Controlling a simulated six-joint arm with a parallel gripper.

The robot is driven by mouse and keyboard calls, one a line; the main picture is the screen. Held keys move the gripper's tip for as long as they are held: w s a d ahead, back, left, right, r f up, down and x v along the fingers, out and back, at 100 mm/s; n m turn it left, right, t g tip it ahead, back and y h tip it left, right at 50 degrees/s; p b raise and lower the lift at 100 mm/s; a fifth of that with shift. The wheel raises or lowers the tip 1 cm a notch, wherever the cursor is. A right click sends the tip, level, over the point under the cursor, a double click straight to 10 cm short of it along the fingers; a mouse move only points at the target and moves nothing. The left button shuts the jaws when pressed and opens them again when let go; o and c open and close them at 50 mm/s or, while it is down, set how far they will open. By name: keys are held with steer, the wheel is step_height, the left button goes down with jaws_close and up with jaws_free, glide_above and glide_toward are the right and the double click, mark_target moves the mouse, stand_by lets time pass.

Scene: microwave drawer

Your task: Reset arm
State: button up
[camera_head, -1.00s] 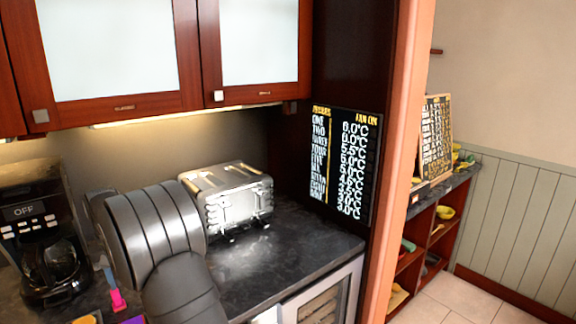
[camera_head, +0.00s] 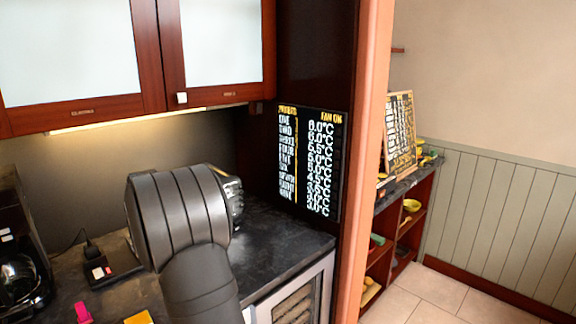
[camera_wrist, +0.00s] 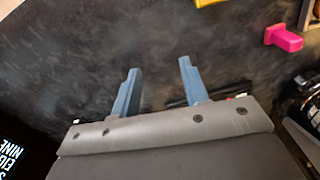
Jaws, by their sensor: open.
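My gripper (camera_wrist: 157,82) shows in the wrist view with its two blue fingers spread apart and nothing between them. The dark countertop (camera_wrist: 150,38) lies beyond the fingertips. In the head view my grey arm stands in front of the counter and hides most of the silver toaster (camera_head: 236,195). My gripper itself does not show in the head view.
A coffee maker (camera_head: 20,260) stands at the left. A pink item (camera_head: 83,312) and a yellow item (camera_head: 139,318) lie at the counter's front. Wooden cabinets (camera_head: 150,60) hang above.

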steer(key=w+d+f+m, duration=0.1)
steer(key=w+d, duration=0.2)
steer(key=d, duration=0.6)
steer(key=w+d+f+m, duration=0.1)
steer(key=w+d+f, duration=0.1)
steer(key=d, duration=0.7)
steer(key=w+d+f+m, duration=0.1)
steer(key=w+d, duration=0.3)
steer(key=d, duration=0.6)
steer(key=shift+w+f, duration=0.3)
steer(key=shift+f, duration=0.2)
steer(key=s+d+f, duration=0.1)
steer(key=d, duration=0.7)
steer(key=shift+s+d+f+m, duration=0.2)
steer(key=shift+d+f+m, duration=0.1)
steer(key=shift+m, duration=0.1)
